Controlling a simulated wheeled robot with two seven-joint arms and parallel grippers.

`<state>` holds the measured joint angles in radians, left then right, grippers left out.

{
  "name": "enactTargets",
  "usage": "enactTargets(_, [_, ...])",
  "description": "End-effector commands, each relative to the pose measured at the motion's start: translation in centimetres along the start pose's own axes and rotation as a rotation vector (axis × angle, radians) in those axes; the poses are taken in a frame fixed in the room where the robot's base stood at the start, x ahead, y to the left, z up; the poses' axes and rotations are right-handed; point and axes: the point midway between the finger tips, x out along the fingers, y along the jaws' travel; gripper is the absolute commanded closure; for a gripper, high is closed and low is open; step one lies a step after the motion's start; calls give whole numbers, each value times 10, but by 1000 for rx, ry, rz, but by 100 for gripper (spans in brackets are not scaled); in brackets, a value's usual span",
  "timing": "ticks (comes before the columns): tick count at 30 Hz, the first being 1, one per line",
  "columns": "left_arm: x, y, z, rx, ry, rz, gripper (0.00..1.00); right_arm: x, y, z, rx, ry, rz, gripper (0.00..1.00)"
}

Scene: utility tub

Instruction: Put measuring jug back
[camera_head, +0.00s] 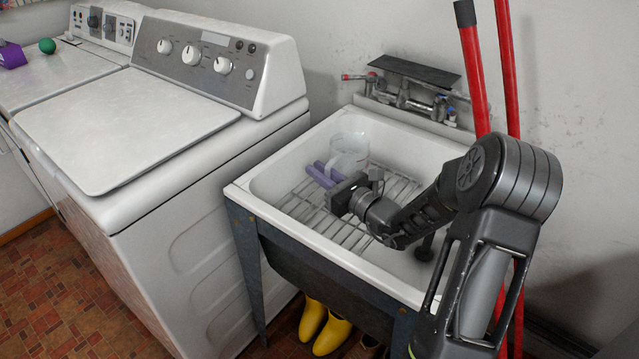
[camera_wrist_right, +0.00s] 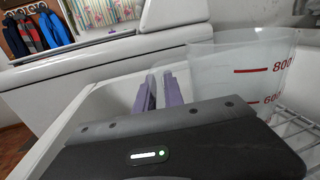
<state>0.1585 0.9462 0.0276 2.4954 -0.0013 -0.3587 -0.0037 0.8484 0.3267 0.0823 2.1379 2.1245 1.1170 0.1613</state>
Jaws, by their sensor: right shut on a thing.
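The measuring jug (camera_head: 349,143) is clear, with red volume marks that show in the right wrist view (camera_wrist_right: 240,72). It is inside the white utility tub (camera_head: 243,193), near its back left corner, and looks upright. My right gripper (camera_head: 316,172) reaches into the tub, its purple fingers right beside the jug. In the wrist view the fingers (camera_wrist_right: 160,88) are close together at the jug's left side, shut on it. The exact grip spot is hidden, and I cannot tell whether the jug's base touches the rack. My left gripper is not in view.
A wire rack (camera_head: 345,232) lies on the tub floor. Taps (camera_head: 403,96) and a dark shelf (camera_head: 414,70) are at the tub's back. A white washer (camera_head: 125,125) stands to the left. Red poles (camera_head: 473,70) lean on the wall. Yellow boots (camera_head: 331,335) stand below the tub.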

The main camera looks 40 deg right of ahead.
Motion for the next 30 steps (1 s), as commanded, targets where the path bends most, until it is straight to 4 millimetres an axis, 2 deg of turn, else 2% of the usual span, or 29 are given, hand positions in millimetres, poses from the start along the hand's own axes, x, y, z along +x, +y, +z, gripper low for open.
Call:
enactTargets(7, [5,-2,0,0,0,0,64,0,2,-33,2,1,0,100])
enactTargets(20, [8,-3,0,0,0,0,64,0,2,-40,0,0,0,100])
enactTargets(21, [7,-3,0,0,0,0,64,-1,2,-38,1,1,0,84])
enactTargets(28, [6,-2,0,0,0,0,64,-1,2,-38,1,1,0,65])
enactTargets(30, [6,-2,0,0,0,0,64,-1,2,-38,1,1,0,65])
